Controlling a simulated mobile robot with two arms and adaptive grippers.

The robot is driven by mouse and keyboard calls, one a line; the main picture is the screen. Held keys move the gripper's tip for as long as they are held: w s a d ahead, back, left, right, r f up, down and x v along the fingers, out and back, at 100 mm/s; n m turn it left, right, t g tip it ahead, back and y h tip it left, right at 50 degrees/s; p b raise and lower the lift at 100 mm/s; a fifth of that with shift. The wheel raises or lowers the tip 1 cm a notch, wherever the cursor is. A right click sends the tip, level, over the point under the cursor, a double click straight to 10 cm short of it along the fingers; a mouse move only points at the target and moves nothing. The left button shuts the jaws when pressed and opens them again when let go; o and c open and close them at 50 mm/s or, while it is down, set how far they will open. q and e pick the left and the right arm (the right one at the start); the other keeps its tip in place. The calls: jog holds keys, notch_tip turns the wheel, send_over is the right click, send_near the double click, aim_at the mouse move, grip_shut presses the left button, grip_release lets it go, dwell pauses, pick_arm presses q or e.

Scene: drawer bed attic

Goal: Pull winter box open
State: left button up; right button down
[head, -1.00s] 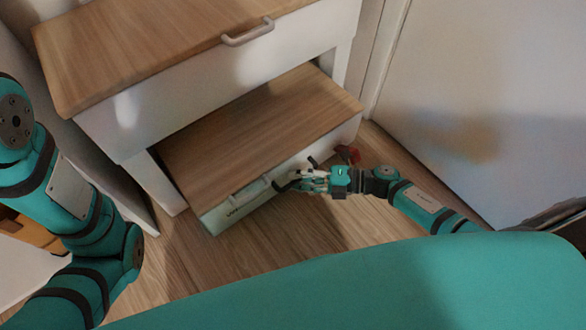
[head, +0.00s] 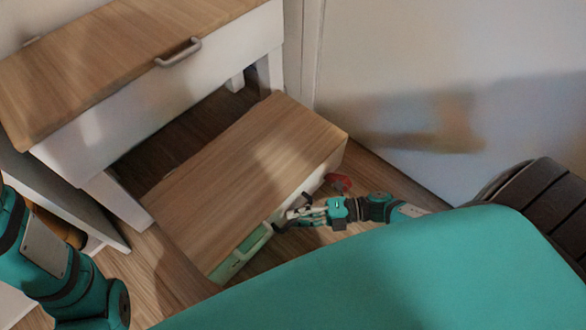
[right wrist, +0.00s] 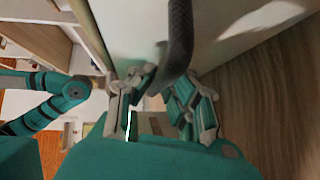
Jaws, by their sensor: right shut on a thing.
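The winter box (head: 245,175) is a low box with a wooden top and a pale front. It stands well out in front of the white unit, with a dark gap behind it. In the right wrist view, a dark curved bar, the handle (right wrist: 179,40), passes at the fingers. My left arm shows at the left edge; its gripper is out of view.
The white unit with a wooden top (head: 90,65) and its own handle (head: 178,53) stands behind the box. A pale wall or door (head: 420,80) closes off the right. Wooden floor shows around the box.

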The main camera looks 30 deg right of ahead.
jog(key=shift+w+r, duration=0.1)
jog(key=shift+r, duration=0.15)
jog(key=c, duration=1.4)
grip_release()
jog(key=shift+o, duration=0.3)
jog(key=shift+f, duration=0.1)
jog(key=shift+d, duration=0.1)
jog(key=v, duration=1.2)
